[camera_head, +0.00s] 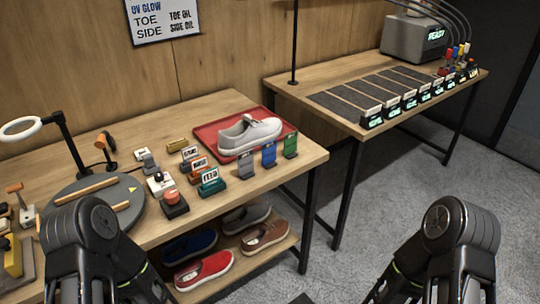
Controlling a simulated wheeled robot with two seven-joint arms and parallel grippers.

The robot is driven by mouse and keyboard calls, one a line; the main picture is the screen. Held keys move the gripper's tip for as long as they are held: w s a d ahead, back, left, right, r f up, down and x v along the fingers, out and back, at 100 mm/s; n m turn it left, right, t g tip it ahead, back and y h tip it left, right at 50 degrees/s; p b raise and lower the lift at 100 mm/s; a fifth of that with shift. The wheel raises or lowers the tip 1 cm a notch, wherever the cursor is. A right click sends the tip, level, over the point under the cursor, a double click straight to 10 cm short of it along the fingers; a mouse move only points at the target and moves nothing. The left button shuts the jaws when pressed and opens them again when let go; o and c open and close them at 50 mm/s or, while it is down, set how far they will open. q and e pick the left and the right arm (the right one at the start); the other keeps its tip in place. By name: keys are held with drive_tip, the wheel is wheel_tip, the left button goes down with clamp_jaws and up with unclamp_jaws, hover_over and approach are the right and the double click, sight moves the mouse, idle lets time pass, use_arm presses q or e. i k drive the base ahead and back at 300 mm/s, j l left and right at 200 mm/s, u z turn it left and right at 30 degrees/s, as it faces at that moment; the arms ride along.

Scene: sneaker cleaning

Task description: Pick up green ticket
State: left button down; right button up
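A green ticket (291,142) stands upright in a small holder near the right front edge of the left table (313,157). A blue ticket (269,153) and a grey ticket (246,163) stand in a row to its left. Nothing covers the green ticket. Only black links of my two arms show, at the bottom left and bottom right, apart from the ticket. I see no fingertips of either gripper.
A grey sneaker (249,136) lies on a red tray (206,134) behind the tickets. Small labelled blocks, a red-topped button (172,197) and a round dark turntable (126,217) are to the left. More shoes sit on the shelf below. A second table (284,88) stands at right.

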sight(290, 140)
drive_tip(key=i+l+z, duration=0.4)
drive_tip(key=i, duration=0.3)
drive_tip(key=i+l+z, duration=0.25)
drive_tip(key=i, duration=0.15)
